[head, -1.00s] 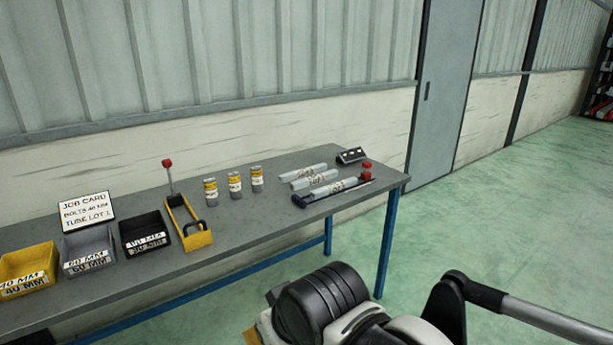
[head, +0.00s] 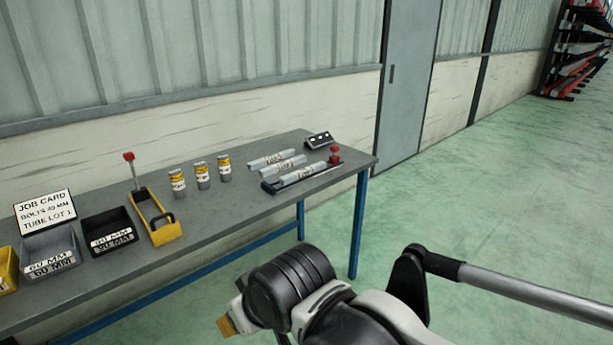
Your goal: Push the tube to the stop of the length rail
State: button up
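Three pale grey tubes lie at the right end of the bench in the head view: a back tube (head: 271,160), a middle tube (head: 283,166) and a front tube (head: 303,174). The front tube lies along the dark blue length rail (head: 269,187). A red stop (head: 335,155) stands at the rail's right end. The front tube's right end is close to the stop; I cannot tell whether they touch. My arm is low in front of the bench, apart from the tubes.
The grey bench (head: 225,215) has blue legs (head: 357,225). A small dark box (head: 319,140) is behind the tubes. Floor right of the bench is clear.

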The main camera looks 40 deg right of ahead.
aim_at(289, 179)
jog(key=i+l+z, duration=0.25)
jog(key=i+z, duration=0.2)
jog(key=i+l+z, duration=0.15)
jog(key=i+z, duration=0.8)
jog(key=i+j+z, duration=0.2)
jog(key=i+z, duration=0.25)
jog(key=i+j+z, duration=0.3)
jog(key=z, duration=0.2)
